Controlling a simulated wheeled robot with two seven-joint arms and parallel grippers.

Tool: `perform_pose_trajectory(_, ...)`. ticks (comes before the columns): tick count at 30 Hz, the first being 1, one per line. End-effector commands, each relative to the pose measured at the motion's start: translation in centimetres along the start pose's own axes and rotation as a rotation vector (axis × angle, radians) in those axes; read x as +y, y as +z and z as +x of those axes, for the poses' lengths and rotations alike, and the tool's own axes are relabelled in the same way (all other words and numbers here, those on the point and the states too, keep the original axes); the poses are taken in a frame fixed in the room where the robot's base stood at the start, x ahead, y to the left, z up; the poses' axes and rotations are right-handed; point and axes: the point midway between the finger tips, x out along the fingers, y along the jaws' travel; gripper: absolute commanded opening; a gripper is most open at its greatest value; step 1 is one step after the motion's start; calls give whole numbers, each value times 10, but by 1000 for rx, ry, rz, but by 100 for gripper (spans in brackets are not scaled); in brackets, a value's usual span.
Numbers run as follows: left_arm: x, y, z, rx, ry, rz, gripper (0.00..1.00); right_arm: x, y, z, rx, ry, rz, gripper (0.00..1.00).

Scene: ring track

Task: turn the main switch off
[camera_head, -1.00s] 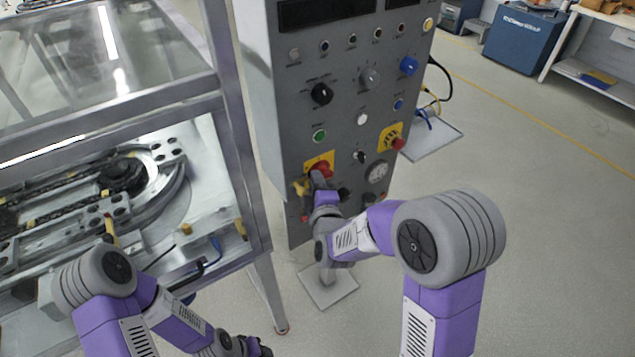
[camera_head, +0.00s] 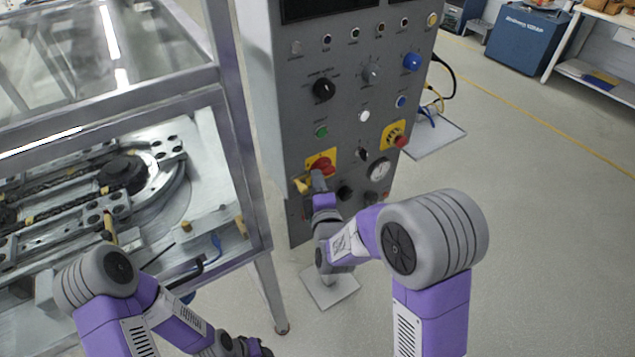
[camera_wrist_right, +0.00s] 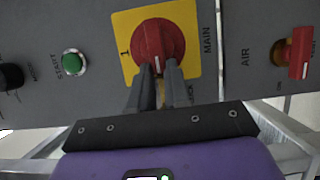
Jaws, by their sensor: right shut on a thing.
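The main switch is a red rotary knob (camera_wrist_right: 158,45) on a yellow plate (camera_wrist_right: 187,18) marked MAIN. It also shows in the head view as a red knob (camera_head: 323,165) low on the grey panel. My right gripper (camera_wrist_right: 160,72) is shut on the knob's near edge, one finger on each side. A white mark on the knob points down between the fingers in the wrist view. The figure 1 stands to the knob's left there, and the fingers hide part of the plate. My left gripper (camera_head: 250,346) is at the bottom edge of the head view, away from the panel; its fingers are unclear.
A green START button (camera_wrist_right: 73,64) and a red AIR handle (camera_wrist_right: 301,53) flank the switch in the wrist view. A red emergency button (camera_head: 400,141) is farther right on the panel. A metal-framed machine (camera_head: 230,125) stands close on the left. Floor on the right is open.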

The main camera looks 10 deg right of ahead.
Motion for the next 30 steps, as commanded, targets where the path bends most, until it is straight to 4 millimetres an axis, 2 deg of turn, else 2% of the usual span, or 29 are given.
perform_pose_trajectory(1,0,0,0,0,0,0,43,5,3,3,-8,14,-1,20)
perform_pose_trajectory(6,0,0,0,0,0,0,43,4,3,3,-9,11,0,43)
perform_pose_trajectory(23,0,0,0,0,0,0,43,2,1,0,-3,5,1,43)
perform_pose_trajectory(26,0,0,-1,0,0,0,43,2,1,-5,-2,3,1,43)
perform_pose_trajectory(30,2,0,-4,0,0,0,43,2,1,-25,-2,1,1,43)
